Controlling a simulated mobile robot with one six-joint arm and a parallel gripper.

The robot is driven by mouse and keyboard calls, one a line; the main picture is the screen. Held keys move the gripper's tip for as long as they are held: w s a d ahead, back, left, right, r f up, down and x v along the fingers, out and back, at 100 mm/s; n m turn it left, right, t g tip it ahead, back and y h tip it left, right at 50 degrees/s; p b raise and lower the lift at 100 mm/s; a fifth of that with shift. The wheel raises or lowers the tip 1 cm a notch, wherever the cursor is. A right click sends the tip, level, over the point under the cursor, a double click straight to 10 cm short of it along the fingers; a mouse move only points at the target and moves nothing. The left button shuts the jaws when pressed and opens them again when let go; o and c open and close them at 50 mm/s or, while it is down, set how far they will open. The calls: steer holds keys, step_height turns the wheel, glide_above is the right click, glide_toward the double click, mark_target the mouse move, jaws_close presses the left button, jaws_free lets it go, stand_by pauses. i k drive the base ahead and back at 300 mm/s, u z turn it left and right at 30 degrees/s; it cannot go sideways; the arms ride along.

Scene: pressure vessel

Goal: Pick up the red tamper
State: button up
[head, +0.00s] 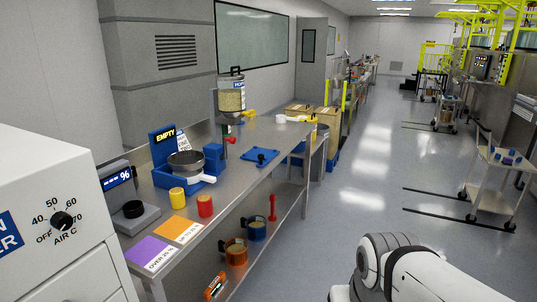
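A slim red upright tool with a wider foot, which looks like the red tamper (272,209), stands on the lower shelf of the steel bench in the head view. It is small in the picture, so its details are hard to make out. White links of my arm show at the bottom right. My gripper itself is outside the picture, so its state and its distance from the tamper are hidden.
The steel bench (262,172) carries a red cup (205,206), a yellow cup (178,198) and a blue stand (163,178). An orange container (235,252) and a blue container (256,229) sit on the lower shelf. A white cabinet (50,215) blocks the left. The aisle floor (350,200) is clear.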

mark_target(272, 218)
steer(key=u, duration=0.05)
steer(key=i, duration=0.85)
steer(key=u, duration=0.15)
